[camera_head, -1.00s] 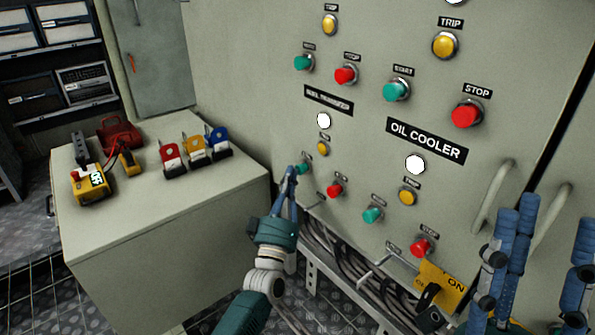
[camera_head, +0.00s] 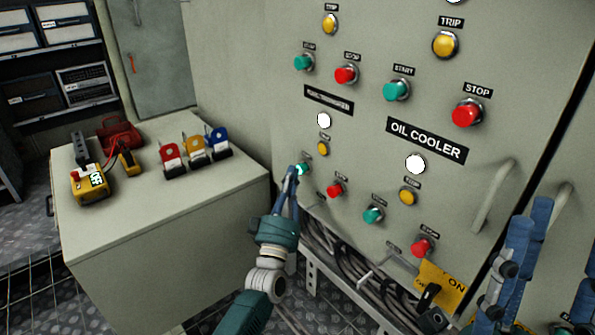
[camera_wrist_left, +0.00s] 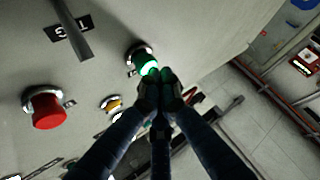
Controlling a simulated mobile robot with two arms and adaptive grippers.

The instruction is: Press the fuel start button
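The green start button (camera_head: 303,170) under the fuel transfer label (camera_head: 328,100) is lit bright. My left gripper (camera_head: 292,172) has its fingertips at this button, and they seem to touch it. In the left wrist view the glowing button (camera_wrist_left: 148,67) sits right at the tips of my left gripper (camera_wrist_left: 160,77). Its fingers are closed together with nothing between them. A red stop button (camera_head: 335,190) is beside the green one. My right gripper (camera_head: 512,262) is only partly seen at the lower right, and its finger state is unclear.
The grey panel holds other green, red and yellow buttons, with the oil cooler label (camera_head: 427,140) to the right. A yellow ON tag (camera_head: 440,283) hangs low on it. A cabinet (camera_head: 165,220) with padlocks and a yellow device (camera_head: 90,187) stands at left.

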